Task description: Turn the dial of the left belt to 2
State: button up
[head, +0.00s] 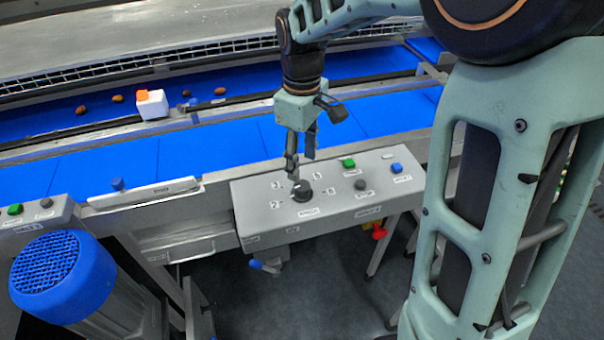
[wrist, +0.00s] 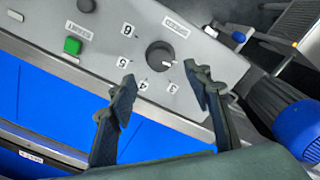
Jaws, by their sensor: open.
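A black round dial (head: 302,191) sits on a grey control box (head: 340,205), ringed by small number labels. In the wrist view the dial (wrist: 160,55) has a light mark toward the lower right, and labels 3, 4, 5 and 6 show. The 2 label (head: 275,205) shows in the head view but not in the wrist view, where my right finger may cover it. My gripper (head: 301,166) hangs over the dial, pointing down. In the wrist view my gripper (wrist: 160,78) is open and empty, its fingertips on the near side of the dial, not around it.
A green button (head: 349,163), a grey knob (head: 361,185) and a blue button (head: 397,168) share the box. A second control box (head: 28,222) stands at the left, near a blue motor (head: 62,275). Blue belts (head: 225,145) run behind, with several dates and a white block (head: 152,105).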

jog(key=shift+r, duration=2.4)
